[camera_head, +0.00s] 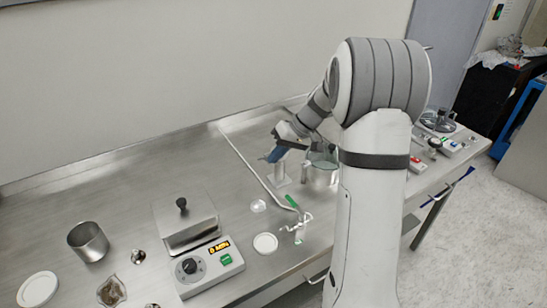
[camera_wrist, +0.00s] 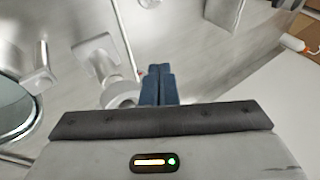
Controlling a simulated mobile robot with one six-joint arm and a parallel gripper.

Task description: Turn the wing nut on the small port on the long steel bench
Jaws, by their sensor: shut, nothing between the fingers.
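The long steel bench (camera_head: 150,170) runs along the wall in the head view. My gripper (camera_head: 272,157) is over its back middle, with blue fingers pointing down and left. A short pale upright fitting (camera_head: 280,177) stands on the bench below it. In the wrist view the blue fingers (camera_wrist: 158,82) are together and empty. A pale fitting with a wide flat top (camera_wrist: 95,48) is just left of the fingertips, and a pale round part (camera_wrist: 122,92) is partly hidden beside the fingers. I cannot make out which part is the wing nut.
A steel pot (camera_head: 320,176) stands right of the fitting. A long thin tube (camera_head: 245,160) crosses the bench near my gripper. A small green-handled fitting (camera_head: 298,228) is near the front edge.

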